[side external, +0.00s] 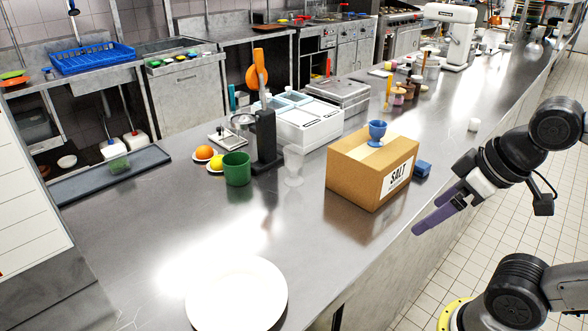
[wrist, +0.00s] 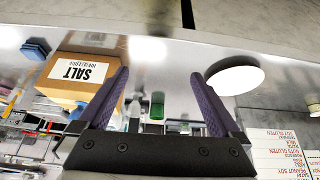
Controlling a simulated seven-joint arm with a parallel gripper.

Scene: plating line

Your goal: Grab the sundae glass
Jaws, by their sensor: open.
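A clear, footed glass (side external: 293,165), which looks like the sundae glass, stands upright on the steel counter between the green cup (side external: 237,168) and the salt box (side external: 350,172). It is see-through and faint. In the wrist view a pale clear shape beside the green cup (wrist: 157,106) seems to be the same glass (wrist: 135,112). My gripper (side external: 428,214) is open and empty, with purple fingers. It is off the counter's right edge, beyond the salt box and well apart from the glass. In the wrist view its fingers (wrist: 159,73) are spread wide.
A blue goblet (side external: 376,133) stands on the salt box, with a blue block (side external: 423,168) beside the box. A dark juicer (side external: 265,135) stands behind the green cup. A white plate (side external: 237,293) lies at the front. The counter between plate and box is clear.

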